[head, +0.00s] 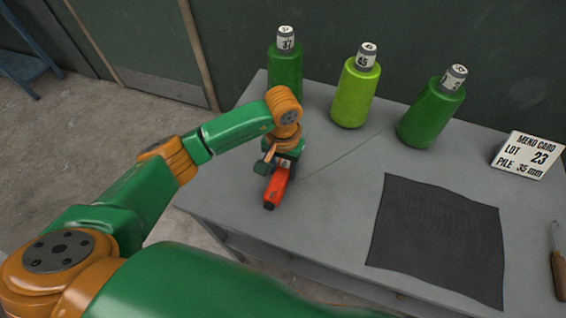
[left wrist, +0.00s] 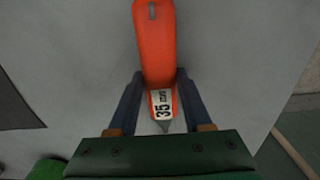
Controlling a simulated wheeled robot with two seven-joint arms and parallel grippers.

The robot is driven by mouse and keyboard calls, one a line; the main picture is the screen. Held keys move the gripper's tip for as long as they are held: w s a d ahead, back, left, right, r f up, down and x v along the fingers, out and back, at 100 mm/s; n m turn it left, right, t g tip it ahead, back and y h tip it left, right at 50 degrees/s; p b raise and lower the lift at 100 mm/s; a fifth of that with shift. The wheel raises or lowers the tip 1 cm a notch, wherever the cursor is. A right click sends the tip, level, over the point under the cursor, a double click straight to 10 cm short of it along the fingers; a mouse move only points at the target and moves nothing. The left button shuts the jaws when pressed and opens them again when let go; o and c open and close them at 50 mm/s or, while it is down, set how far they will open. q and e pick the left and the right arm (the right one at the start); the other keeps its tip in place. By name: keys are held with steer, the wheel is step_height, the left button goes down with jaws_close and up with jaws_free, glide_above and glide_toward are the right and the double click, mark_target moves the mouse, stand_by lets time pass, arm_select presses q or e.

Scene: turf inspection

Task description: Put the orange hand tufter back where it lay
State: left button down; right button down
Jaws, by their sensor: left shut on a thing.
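The orange hand tufter (head: 276,188) is at the left part of the grey table, below my left wrist. My left gripper (head: 277,165) is shut on it. In the left wrist view the tufter (left wrist: 154,45) lies between the two dark fingers of my left gripper (left wrist: 156,98), with a white label reading 35 near its pointed tip. I cannot tell whether the tufter touches the table top. A thin thread (head: 340,158) runs from near the tufter toward the rightmost green cone. My right gripper is not in view.
Three green yarn cones (head: 285,72), (head: 355,92), (head: 432,112) stand along the back of the grey table (head: 330,215). A dark square mat (head: 438,238) lies right of centre. A white mend card (head: 527,155) reads LOT 23, PILE 35 mm. A wooden-handled tool (head: 558,275) lies at the right edge.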

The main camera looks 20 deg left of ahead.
mark_target(283, 170)
arm_select(q)
steer(key=shift+f, duration=0.15)
steer(key=shift+c, duration=1.6)
jaws_free()
step_height(283, 170, up, 6)
steer(key=b, duration=0.2)
steer(key=shift+b, duration=0.4)
step_height(283, 170, up, 6)
steer(key=shift+s, duration=0.1)
